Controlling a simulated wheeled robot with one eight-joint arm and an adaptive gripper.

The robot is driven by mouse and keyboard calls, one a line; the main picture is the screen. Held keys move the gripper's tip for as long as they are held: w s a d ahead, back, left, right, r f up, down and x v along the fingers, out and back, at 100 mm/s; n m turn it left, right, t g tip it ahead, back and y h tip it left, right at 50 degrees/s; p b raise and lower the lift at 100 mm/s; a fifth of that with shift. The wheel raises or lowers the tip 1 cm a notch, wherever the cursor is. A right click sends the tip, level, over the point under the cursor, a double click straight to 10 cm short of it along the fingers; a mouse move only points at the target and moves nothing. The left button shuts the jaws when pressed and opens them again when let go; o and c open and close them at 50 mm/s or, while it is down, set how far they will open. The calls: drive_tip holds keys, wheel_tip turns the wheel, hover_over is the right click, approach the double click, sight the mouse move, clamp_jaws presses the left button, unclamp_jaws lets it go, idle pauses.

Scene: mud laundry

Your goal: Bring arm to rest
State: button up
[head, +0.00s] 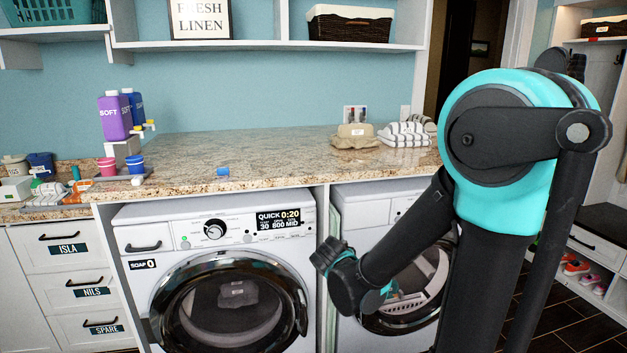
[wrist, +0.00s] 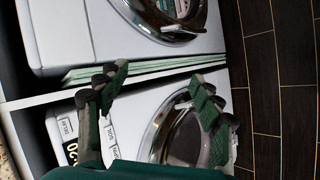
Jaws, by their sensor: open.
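My arm shows at the right of the head view, bent at a large teal joint, with its forearm slanting down to the left. My gripper (head: 327,256) hangs in front of the gap between the two washers, below the counter edge. In the wrist view my gripper (wrist: 157,84) has its two fingers spread wide with nothing between them. The left washer (head: 130,215) has its round door shut and a dark item visible behind the glass. The right washer (head: 375,203) is partly hidden behind my arm.
Labelled drawers (head: 66,265) stand left. Dark floor (wrist: 262,90) is clear in the wrist view.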

drive_tip(key=s+d+f+m+g+y, duration=0.1)
drive_tip(key=s+d+f+m+g, duration=0.1)
drive_tip(key=s+m, duration=0.5)
drive_tip(key=s+d+f+m+g+y, duration=0.2)
drive_tip(key=s+d+m, duration=0.4)
drive_tip(key=s, duration=0.4)
drive_tip(key=shift+s+d+f+m+g, duration=0.4)
drive_tip(key=shift+f+m, duration=0.1)
drive_tip(key=shift+f, duration=0.4)
drive_tip(key=shift+c, duration=0.2)
